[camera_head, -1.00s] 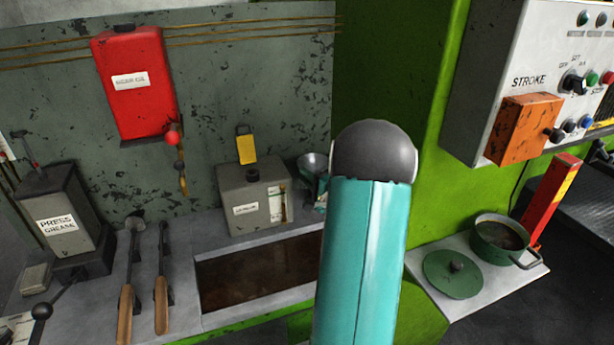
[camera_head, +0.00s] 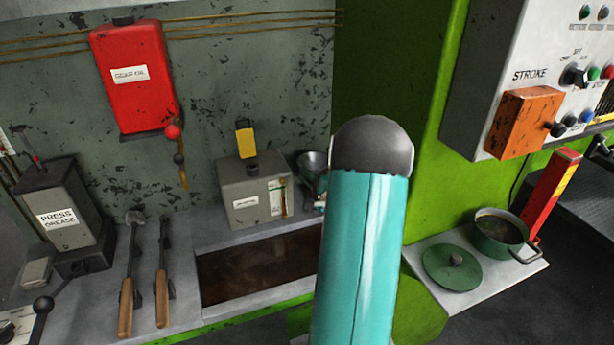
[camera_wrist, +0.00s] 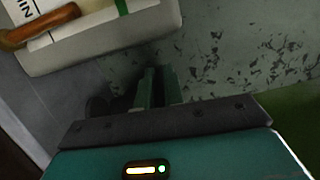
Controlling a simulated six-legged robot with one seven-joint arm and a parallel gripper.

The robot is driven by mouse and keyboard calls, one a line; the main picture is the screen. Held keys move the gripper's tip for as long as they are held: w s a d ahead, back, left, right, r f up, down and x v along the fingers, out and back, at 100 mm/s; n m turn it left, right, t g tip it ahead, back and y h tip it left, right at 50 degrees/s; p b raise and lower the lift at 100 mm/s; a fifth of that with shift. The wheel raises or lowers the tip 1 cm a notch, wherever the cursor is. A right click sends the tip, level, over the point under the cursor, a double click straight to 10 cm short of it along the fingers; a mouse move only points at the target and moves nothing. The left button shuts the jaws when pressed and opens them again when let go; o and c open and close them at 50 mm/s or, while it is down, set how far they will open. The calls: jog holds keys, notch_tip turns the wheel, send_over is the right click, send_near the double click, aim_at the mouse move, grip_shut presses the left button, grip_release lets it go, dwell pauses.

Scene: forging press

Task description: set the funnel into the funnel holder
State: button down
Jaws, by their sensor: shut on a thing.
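The grey metal funnel (camera_head: 311,162) is at the back of the bench, right of the grey box. Its wide mouth faces up, and my arm hides part of it. My gripper (camera_head: 321,190) shows as a teal sliver just below the funnel's mouth, mostly behind my arm. In the wrist view my gripper (camera_wrist: 157,88) has its teal fingers close together; the grip on the funnel itself is not clear there. I cannot make out the funnel holder in either view.
A grey box (camera_head: 253,200) with a yellow flap (camera_head: 246,143) stands behind a dark sunken tray (camera_head: 255,270). A red gear oil tank (camera_head: 132,80) hangs on the wall. Two long-handled tools (camera_head: 126,300) lie left. A green pot (camera_head: 500,235) is on the right shelf.

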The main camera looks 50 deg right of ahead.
jog(key=c, duration=1.4)
grip_release()
jog(key=shift+c, duration=0.2)
jog(key=v, duration=1.3)
jog(key=shift+s, duration=0.4)
jog(key=shift+a, duration=0.2)
